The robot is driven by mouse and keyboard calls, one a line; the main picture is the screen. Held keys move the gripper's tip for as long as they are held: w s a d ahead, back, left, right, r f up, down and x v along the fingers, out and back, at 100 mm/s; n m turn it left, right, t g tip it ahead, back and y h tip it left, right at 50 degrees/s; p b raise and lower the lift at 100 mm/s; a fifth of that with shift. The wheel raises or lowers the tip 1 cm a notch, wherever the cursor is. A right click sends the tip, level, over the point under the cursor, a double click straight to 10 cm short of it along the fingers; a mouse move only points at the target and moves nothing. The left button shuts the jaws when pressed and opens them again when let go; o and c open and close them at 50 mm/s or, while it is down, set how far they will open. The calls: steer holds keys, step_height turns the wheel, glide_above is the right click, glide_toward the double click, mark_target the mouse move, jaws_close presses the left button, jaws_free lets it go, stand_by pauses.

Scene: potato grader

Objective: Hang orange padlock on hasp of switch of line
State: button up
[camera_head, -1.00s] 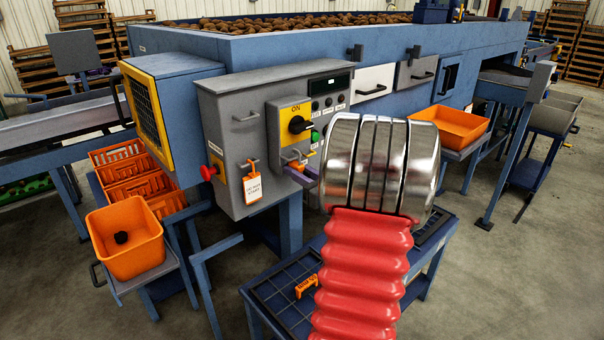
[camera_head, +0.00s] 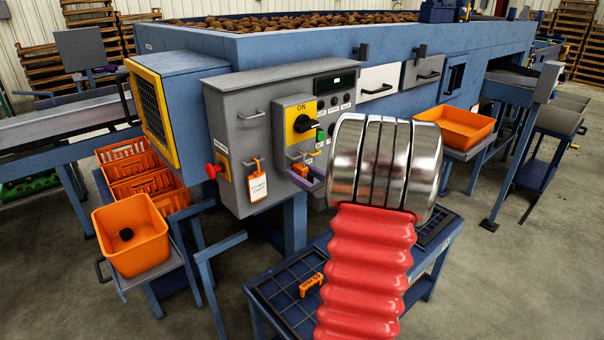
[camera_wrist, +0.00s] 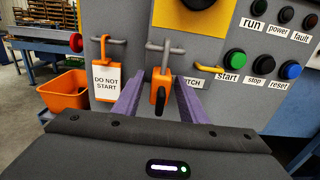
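The orange padlock (camera_wrist: 158,88) is upright just below the grey hasp (camera_wrist: 172,47) under the switch. Its grey shackle meets the hasp bar; I cannot tell whether it passes through. In the head view the padlock (camera_head: 301,170) is partly hidden by a purple finger. The switch, a black knob on a yellow plate (camera_head: 299,108), is above, marked ON. My gripper (camera_wrist: 159,82) has its two purple fingers apart, one on each side of the padlock, with gaps visible. In the head view my gripper (camera_head: 314,180) is largely hidden behind my wrist.
Buttons (camera_wrist: 262,65) are to the right. A red knob (camera_head: 214,170) sticks out from the box's left. A blue table (camera_head: 275,300) with a small orange item (camera_head: 311,284) stands below.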

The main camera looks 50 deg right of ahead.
steer(key=shift+o, duration=0.3)
steer(key=v, duration=1.4)
stand_by(0.6)
